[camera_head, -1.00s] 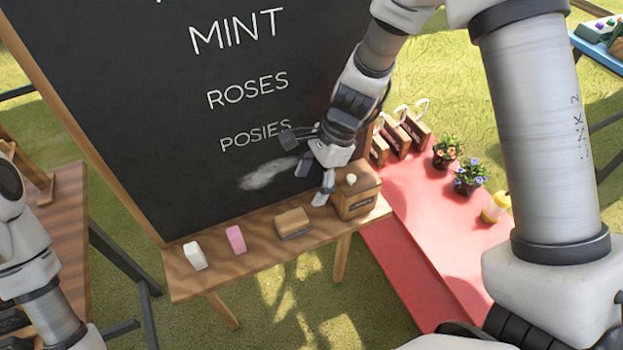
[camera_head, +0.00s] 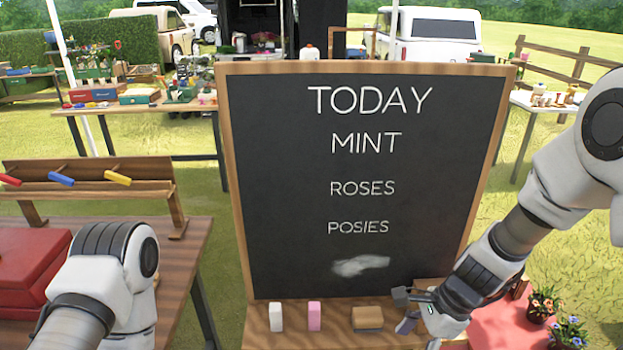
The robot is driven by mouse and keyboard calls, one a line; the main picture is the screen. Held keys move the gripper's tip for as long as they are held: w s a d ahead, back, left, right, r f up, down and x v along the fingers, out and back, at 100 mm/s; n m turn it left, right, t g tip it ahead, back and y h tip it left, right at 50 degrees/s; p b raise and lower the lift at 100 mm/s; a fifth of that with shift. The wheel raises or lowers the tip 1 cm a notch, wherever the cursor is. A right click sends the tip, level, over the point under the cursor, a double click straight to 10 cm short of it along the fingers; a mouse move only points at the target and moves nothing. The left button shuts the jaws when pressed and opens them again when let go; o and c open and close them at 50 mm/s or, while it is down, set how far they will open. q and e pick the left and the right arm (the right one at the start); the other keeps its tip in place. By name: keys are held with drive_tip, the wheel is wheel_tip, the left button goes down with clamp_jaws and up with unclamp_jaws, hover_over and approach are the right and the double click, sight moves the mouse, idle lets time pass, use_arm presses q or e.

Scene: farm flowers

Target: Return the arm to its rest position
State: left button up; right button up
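My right arm (camera_head: 517,230) comes in from the right and reaches down to the chalkboard's lower right corner. My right gripper (camera_head: 418,320) hangs over the right part of the ledge, its fingers apart, close to the brown eraser (camera_head: 367,317) but not around it. A small purplish-grey piece shows by the fingers; I cannot tell whether it is part of the gripper. The chalkboard (camera_head: 290,200) reads TODAY, MINT, ROSES, POSIES, with a white smudge (camera_head: 361,265) below. My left arm (camera_head: 104,270) is at the lower left; its gripper is out of view.
A white chalk (camera_head: 276,317) and a pink chalk (camera_head: 314,315) stand on the wooden ledge (camera_head: 340,338). Flower pots (camera_head: 542,304) sit on a red surface (camera_head: 505,318) at the lower right. A wooden table (camera_head: 185,250) with a marker rack (camera_head: 88,190) is at left.

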drive_tip(key=s+d+f+n+g+h, duration=0.1)
drive_tip(key=s+d+f+n+h, duration=0.2)
drive_tip(key=s+f, duration=0.5)
drive_tip(key=s+d+f+n+g, duration=0.2)
drive_tip(key=s+f+n, duration=0.3)
drive_tip(key=s, duration=0.5)
drive_tip(key=s+d+f+n+g+h, duration=0.1)
drive_tip(key=s+d+f+n+h, duration=0.15)
drive_tip(key=s+f, duration=0.6)
drive_tip(key=w+n+t, duration=0.1)
drive_tip(key=n, duration=0.1)
drive_tip(key=w+n+t, duration=0.1)
drive_tip(key=w+n, duration=0.1)
drive_tip(key=w+n+t+y, duration=0.1)
drive_tip(key=w+n+t, duration=0.1)
drive_tip(key=shift+w+a+n, duration=0.25)
drive_tip(key=shift+a+n, duration=0.1)
drive_tip(key=shift+o, duration=0.4)
